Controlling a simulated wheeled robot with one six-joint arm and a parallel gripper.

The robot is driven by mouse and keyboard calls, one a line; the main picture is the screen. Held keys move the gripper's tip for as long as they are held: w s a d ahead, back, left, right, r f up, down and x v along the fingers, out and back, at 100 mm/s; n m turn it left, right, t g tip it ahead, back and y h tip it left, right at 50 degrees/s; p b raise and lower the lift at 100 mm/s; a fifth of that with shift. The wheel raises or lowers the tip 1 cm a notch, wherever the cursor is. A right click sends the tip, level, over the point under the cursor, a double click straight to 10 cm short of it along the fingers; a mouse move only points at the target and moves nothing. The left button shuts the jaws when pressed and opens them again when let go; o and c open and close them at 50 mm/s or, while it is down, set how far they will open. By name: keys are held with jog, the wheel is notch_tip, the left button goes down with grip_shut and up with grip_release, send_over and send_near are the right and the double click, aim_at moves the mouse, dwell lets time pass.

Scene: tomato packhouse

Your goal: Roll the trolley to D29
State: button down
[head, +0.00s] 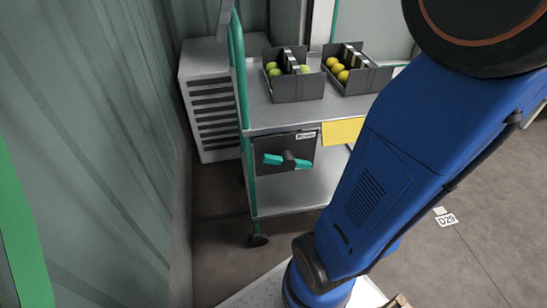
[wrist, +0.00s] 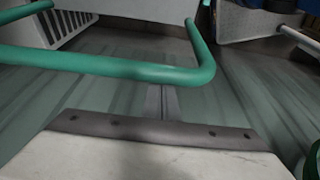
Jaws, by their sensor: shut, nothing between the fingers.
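The D29 floor marker (head: 447,220) lies on the floor to the right, apart from the trolley. In the wrist view a green handle bar (wrist: 120,66) crosses close in front.
Two grey boxes (head: 297,88) (head: 360,80) of green and yellow fruit stand on the top shelf. A white vented cabinet (head: 208,95) is behind the trolley's left side. A corrugated wall (head: 100,130) runs close along the left. The floor around the marker looks clear.

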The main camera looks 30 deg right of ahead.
jog(key=s+d, duration=0.4)
jog(key=d, duration=0.5)
jog(key=shift+d, duration=0.3)
jog(key=s+d, duration=0.3)
jog(key=d, duration=0.4)
jog(key=s+d, duration=0.3)
jog(key=d, duration=0.4)
jog(key=shift+d, duration=0.4)
jog(key=s+d, duration=0.3)
jog(key=d, duration=0.4)
jog(key=s+d, duration=0.3)
jog(key=d, duration=0.4)
jog(key=shift+d, duration=0.4)
dwell(0.4)
jog(key=w+a+v, duration=0.1)
jog(key=v, duration=0.9)
jog(key=shift+s+r, duration=0.25)
dwell(1.6)
